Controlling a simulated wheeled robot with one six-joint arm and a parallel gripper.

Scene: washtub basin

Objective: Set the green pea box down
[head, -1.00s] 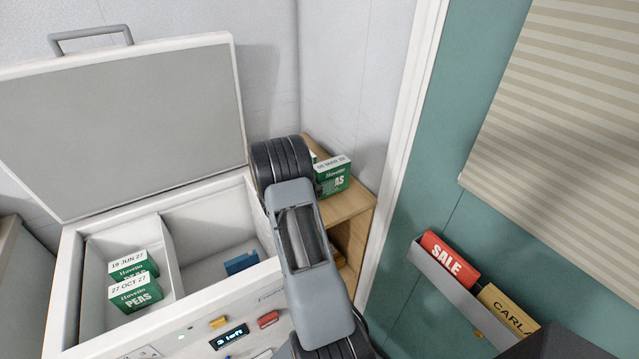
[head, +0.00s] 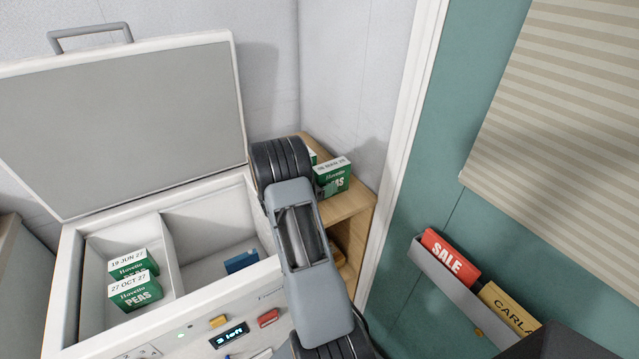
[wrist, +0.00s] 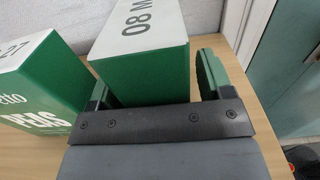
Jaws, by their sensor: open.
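The green pea box (head: 333,178) with a white dated top stands upright on the wooden shelf top, right of the chest. In the wrist view the box (wrist: 148,72) is between the two fingers of my gripper (wrist: 152,84). The jaws are open, with a narrow gap visible at the right finger. The box's lower part is hidden by the gripper body. A second green pea box (wrist: 40,85) stands just left of the left finger. In the head view my arm hides most of that second box and the gripper.
The open white chest (head: 70,235) holds two pea boxes (head: 135,290) in its left compartment and a blue item (head: 241,262) in the right one. Its grey lid (head: 120,125) is up. A wall meets the shelf (head: 352,203) behind. Bare wood shows right of the box.

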